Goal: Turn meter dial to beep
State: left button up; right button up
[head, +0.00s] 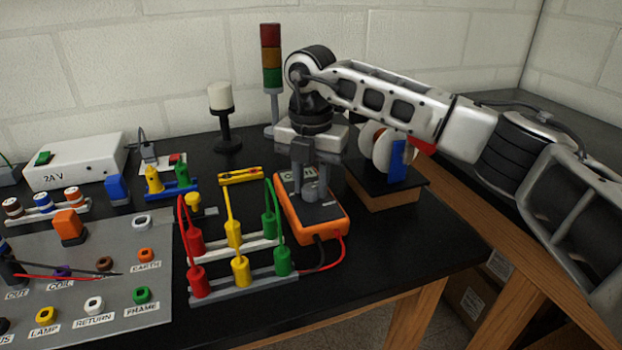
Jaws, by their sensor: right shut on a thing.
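The meter (335,222) is an orange and dark grey box lying on the black bench, right of the coloured plugs. My right gripper (312,195) points down onto the meter's face from above. Its fingers are shut on the dial, which they mostly hide. Part of the meter's display shows at the gripper's left, but I cannot read it. A red lead and a black lead come out of the meter's near end. My left gripper is not in view.
Red, yellow and green plugs with leads (235,235) stand close left of the meter. A signal tower (271,60) stands behind, and a wooden block with discs (385,190) stands to the right. A grey labelled panel (85,285) lies at left. The bench's front right edge is clear.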

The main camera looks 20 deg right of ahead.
aim_at(311, 187)
jog(key=m, duration=0.4)
jog(key=shift+m, duration=1.9)
jog(key=o, duration=1)
notch_tip(311, 187, up, 16)
